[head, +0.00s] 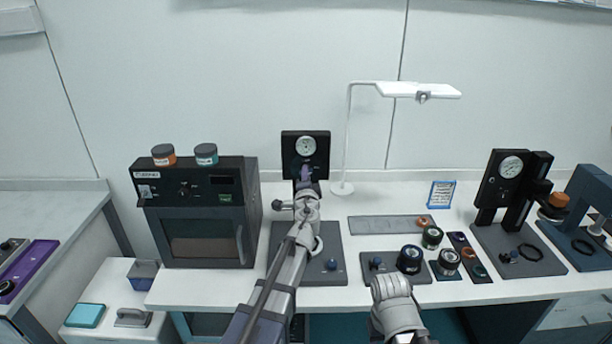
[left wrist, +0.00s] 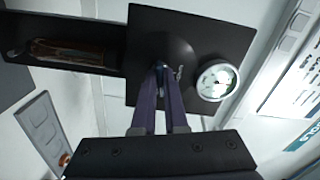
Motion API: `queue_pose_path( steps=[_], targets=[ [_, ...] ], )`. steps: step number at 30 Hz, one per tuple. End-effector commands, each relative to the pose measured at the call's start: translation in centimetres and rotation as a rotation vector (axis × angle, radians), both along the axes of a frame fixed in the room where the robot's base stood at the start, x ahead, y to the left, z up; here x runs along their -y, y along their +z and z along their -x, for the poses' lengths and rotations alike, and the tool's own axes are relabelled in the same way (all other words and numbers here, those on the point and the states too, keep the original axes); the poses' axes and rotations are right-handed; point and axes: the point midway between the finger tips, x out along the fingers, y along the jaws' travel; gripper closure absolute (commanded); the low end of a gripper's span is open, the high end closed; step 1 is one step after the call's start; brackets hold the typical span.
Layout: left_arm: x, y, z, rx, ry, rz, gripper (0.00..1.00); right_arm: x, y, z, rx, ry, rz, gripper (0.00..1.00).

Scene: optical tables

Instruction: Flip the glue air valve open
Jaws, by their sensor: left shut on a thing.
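The glue station's black upright panel (head: 318,140) with a round white gauge (head: 306,146) stands at the back middle of the table. In the left wrist view, the panel (left wrist: 150,28) fills the top, with its gauge (left wrist: 217,80) to the right. The air valve (left wrist: 160,68), a small blue and metal part, sits in front of the panel. My left gripper (left wrist: 161,84) has its purple fingers shut on it, hiding most of it. In the head view, my left gripper (head: 305,176) is at the panel's lower front, and the arm hides the valve.
A black oven (head: 200,215) with two jars on top stands to the left. To the right are a grey strip (head: 385,228), several jars and a white lamp (head: 345,140). A second gauge press (head: 512,185) stands further right. My right arm is at the table's front edge.

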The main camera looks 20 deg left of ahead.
Motion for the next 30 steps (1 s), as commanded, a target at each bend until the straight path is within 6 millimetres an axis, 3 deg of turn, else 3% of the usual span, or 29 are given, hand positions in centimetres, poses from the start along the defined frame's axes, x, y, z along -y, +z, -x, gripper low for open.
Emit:
queue_pose_path(
  steps=[12,22,23,30],
  targets=[
    [0.04,-0.02,0.05,-0.070,-0.001,-0.243,1.00,0.00,-0.02,0.00,0.000,0.000,0.000,0.50],
    [0.05,-0.02,0.06,-0.074,-0.001,-0.259,1.00,0.00,-0.03,0.00,0.000,0.000,0.000,0.50],
    [0.05,-0.02,0.06,-0.074,-0.001,-0.259,0.86,0.00,-0.03,0.00,0.000,0.000,0.000,0.50],
    [0.03,-0.02,0.04,-0.074,0.000,-0.258,0.59,0.00,-0.02,0.00,0.000,0.000,0.000,0.50]
  ],
)
